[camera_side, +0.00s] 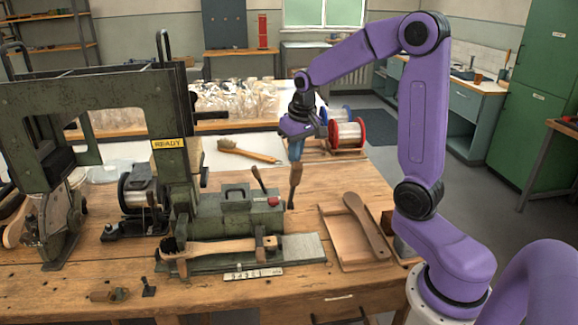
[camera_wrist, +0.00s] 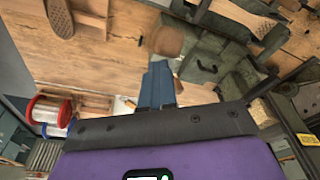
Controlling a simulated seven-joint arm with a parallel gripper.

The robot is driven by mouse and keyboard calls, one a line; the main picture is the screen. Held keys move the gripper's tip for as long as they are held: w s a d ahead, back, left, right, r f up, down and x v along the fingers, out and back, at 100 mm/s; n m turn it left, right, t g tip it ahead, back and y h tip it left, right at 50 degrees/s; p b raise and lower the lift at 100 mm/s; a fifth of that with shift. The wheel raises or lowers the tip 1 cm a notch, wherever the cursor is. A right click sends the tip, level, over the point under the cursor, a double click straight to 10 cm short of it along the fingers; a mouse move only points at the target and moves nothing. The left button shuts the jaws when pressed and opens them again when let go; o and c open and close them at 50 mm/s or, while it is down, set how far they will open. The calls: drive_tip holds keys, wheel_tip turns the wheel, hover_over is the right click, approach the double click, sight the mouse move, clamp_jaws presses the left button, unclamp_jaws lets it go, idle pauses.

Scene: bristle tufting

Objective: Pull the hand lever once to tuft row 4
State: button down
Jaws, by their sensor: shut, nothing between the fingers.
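The green tufting machine (camera_side: 235,215) stands on the bench with a yellow READY sign (camera_side: 170,144). A brush block with a wooden handle (camera_side: 215,248) lies along its front. An upright lever with a brown wooden grip (camera_side: 295,178) stands at the machine's right end. My gripper (camera_side: 296,158) is above this grip, with its blue fingers shut and empty. In the wrist view the shut fingers (camera_wrist: 160,72) point at the wooden grip (camera_wrist: 166,40), just beyond the tips. I cannot tell whether they touch it. A shorter lever (camera_side: 258,180) leans on the machine's top.
A wooden tray (camera_side: 340,258) holding a brush body (camera_side: 368,225) lies to the right. Wire spools (camera_side: 347,134) stand behind my gripper. A brush (camera_side: 248,152) lies on a white sheet. A tall green frame (camera_side: 110,90) fills the left. The bench is clear around the grip's right side.

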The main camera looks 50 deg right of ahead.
sight(297, 166)
drive_tip(key=shift+s+a+f, duration=1.15)
drive_tip(key=shift+s+a, duration=0.1)
drive_tip(key=shift+a, duration=0.1)
drive_tip(key=s+a+f, duration=0.2)
drive_tip(key=f, duration=0.1)
drive_tip(key=shift+s+a+f, duration=0.2)
drive_tip(key=shift+s+f, duration=0.05)
drive_tip(key=shift+s, duration=0.1)
idle(0.4)
drive_tip(key=shift+w+d+r, duration=0.35)
drive_tip(key=shift+r, duration=1.35)
drive_tip(key=shift+w+d+r, duration=0.4)
drive_tip(key=shift+r, duration=1.25)
drive_tip(key=shift+w+d+r, duration=0.35)
drive_tip(key=shift+r, duration=1.35)
drive_tip(key=shift+r, duration=0.15)
drive_tip(key=w+v, duration=0.2)
drive_tip(key=v, duration=1.1)
drive_tip(key=shift+w+d+r, duration=0.3)
drive_tip(key=shift+w+r, duration=0.05)
drive_tip(key=shift+r, duration=0.15)
